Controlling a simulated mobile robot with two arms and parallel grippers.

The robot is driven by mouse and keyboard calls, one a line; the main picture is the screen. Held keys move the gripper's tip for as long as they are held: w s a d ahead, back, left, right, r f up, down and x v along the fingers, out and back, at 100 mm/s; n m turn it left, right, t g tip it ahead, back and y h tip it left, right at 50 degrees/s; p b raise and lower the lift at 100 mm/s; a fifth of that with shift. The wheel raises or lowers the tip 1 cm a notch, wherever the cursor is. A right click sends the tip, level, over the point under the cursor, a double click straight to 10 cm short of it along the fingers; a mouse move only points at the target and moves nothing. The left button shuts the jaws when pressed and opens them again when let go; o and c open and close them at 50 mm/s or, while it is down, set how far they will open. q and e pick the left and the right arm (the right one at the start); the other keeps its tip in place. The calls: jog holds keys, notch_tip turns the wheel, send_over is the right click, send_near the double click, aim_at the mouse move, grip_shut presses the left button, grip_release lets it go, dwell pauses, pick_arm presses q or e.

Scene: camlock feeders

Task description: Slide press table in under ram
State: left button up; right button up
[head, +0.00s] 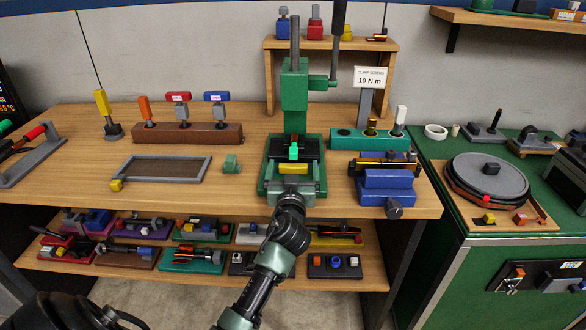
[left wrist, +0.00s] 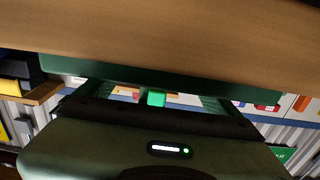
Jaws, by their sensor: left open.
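The green press (head: 294,90) stands upright at the middle of the bench, its ram column above a low green base (head: 268,172). The press table (head: 310,146) shows as a dark plate low at the front of the press, with a small green piece (head: 293,151) on it. A yellow block (head: 293,168) is at its front edge. My left gripper (head: 292,178) is open at the front of the press, close to the yellow block; contact cannot be told. In the left wrist view, a bright green block (left wrist: 156,98) shows beyond my gripper body. My right gripper is not in view.
A blue vise-like fixture (head: 388,182) stands right of the press, with a teal block (head: 345,138) behind it. Trays of parts fill the shelf below (head: 130,270).

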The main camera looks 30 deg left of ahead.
pick_arm(q)
jog(key=b+v, duration=0.1)
jog(key=v, duration=0.6)
jog(key=shift+s+d, duration=0.15)
jog(key=shift+s, duration=0.15)
jog(key=shift+f, duration=0.1)
